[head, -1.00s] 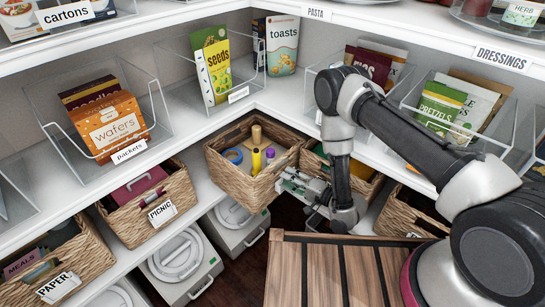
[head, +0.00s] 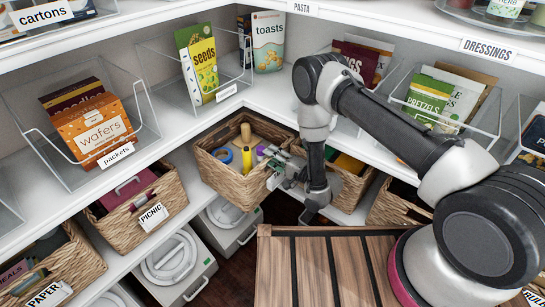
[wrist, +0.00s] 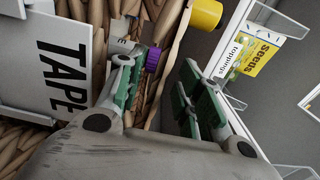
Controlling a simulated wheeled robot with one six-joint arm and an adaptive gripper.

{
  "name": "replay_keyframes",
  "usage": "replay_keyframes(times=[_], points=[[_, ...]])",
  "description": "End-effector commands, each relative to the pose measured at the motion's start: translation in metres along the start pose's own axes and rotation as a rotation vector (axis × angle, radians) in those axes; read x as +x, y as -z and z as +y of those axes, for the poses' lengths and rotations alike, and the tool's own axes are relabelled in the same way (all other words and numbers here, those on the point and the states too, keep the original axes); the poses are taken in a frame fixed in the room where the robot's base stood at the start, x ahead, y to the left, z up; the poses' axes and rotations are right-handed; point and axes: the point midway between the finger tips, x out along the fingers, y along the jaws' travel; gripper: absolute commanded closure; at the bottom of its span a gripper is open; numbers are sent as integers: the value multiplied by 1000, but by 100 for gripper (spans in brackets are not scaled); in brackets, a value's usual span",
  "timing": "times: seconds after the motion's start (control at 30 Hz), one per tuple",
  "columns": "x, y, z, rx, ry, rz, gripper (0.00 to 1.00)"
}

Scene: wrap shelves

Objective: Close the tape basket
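The tape basket (head: 222,178) is a woven basket in the shelf corner, jutting out past the shelf edge. Its top is open and shows a blue roll (head: 223,155), a yellow tube (head: 247,161) and a tan item (head: 246,131). My gripper (head: 284,163) is at the basket's right front rim. In the wrist view, the white TAPE label (wrist: 62,70) is at the left, beside woven wall. My gripper (wrist: 160,100) has its fingers apart, one near the label and wicker, the other over dark space. A purple item (wrist: 153,60) shows behind the left finger. Contact with the basket is unclear.
A PICNIC basket (head: 125,228) stands left, and another basket (head: 350,190) stands right behind my arm. Lidded bins (head: 178,262) sit below. A slatted wooden surface (head: 325,270) lies in front. Clear bins with packets line the shelf above.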

Motion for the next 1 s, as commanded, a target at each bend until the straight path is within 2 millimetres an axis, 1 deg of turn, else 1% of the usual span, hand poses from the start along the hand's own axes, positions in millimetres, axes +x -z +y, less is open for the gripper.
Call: replay_keyframes(times=[0.07,0.27,0.53,0.67,0.77,0.87,1.0], points=[[0,0,0,0,0,0,64],[0,0,0,0,0,-1,99],[0,0,0,0,0,-1,100],[4,0,0,0,1,-1,100],[12,-1,0,-1,1,-2,100],[24,-1,0,-2,2,-3,100],[46,-1,0,-2,2,-4,100]])
